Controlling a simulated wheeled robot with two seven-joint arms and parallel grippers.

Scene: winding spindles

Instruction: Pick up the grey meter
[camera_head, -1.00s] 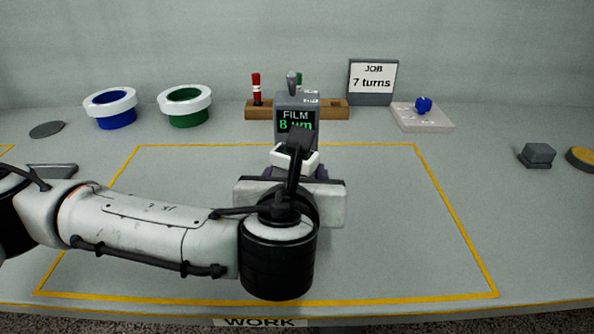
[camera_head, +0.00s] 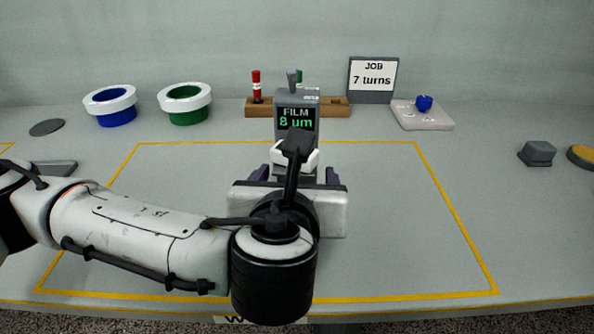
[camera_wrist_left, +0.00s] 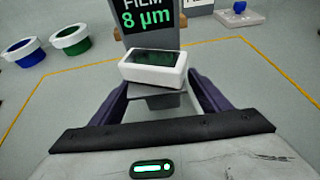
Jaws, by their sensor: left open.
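The grey meter (camera_head: 284,100) stands upright at the back middle of the yellow-outlined area. Its screen reads "FILM 8 µm". A white-framed part with a dark green window shows low on its front; in the left wrist view the meter (camera_wrist_left: 119,33) carries this part (camera_wrist_left: 152,68) just beyond my palm. My left gripper (camera_head: 296,172) is in front of the meter and open. Its two purple fingers lie left and right of the meter's lower part, with gaps visible in the left wrist view. My left wrist hides the meter's base in the head view. My right gripper is not in view.
Behind the meter is a wooden rack (camera_head: 335,107) with a red marker (camera_head: 256,84). Blue (camera_head: 115,117) and green (camera_head: 188,117) white-rimmed cups stand back left. A job sign (camera_head: 372,82) and a pale tray (camera_head: 436,123) are back right. The outlined area's right half is clear.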

